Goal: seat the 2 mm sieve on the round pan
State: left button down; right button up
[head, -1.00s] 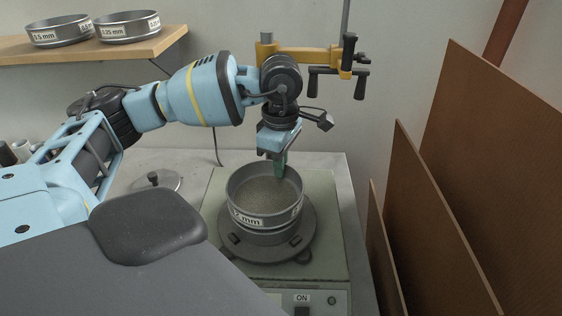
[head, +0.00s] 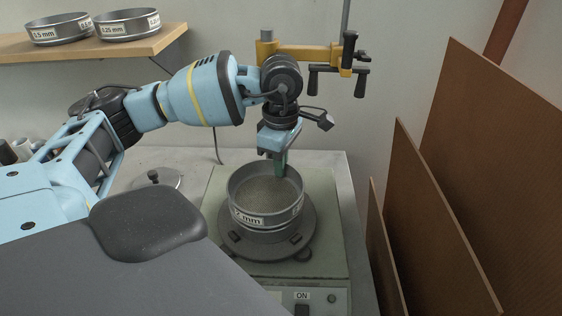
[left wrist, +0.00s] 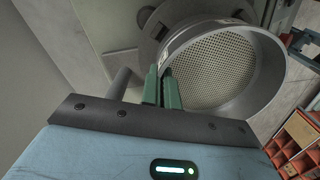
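The 2 mm sieve (head: 248,218), a round grey metal ring with a mesh floor, is above the dark round plate of the shaker (head: 307,243). My left gripper (head: 280,168) has its green fingers closed on the sieve's rim at the back. In the left wrist view the fingers (left wrist: 163,90) straddle the wall of the sieve (left wrist: 222,70). The round pan (head: 268,238) is mostly hidden under the sieve; only a narrow grey band shows. I cannot tell whether the sieve is fully seated. My right gripper is in neither view.
A yellow clamp bar with black handles (head: 310,54) stands behind the arm. A round lid (head: 155,181) lies left of the shaker. Sieves (head: 128,25) sit on a wooden shelf (head: 90,47). Brown boards (head: 440,220) lean at the right. An ON switch panel (head: 302,297) is in front.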

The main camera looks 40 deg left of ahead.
pick_arm(q)
jog(key=shift+f, duration=0.4)
dwell(0.3)
jog(key=c, duration=2.1)
grip_release()
jog(key=o, duration=0.5)
notch_tip(320, 180, up, 8)
jog(key=shift+f, duration=0.1)
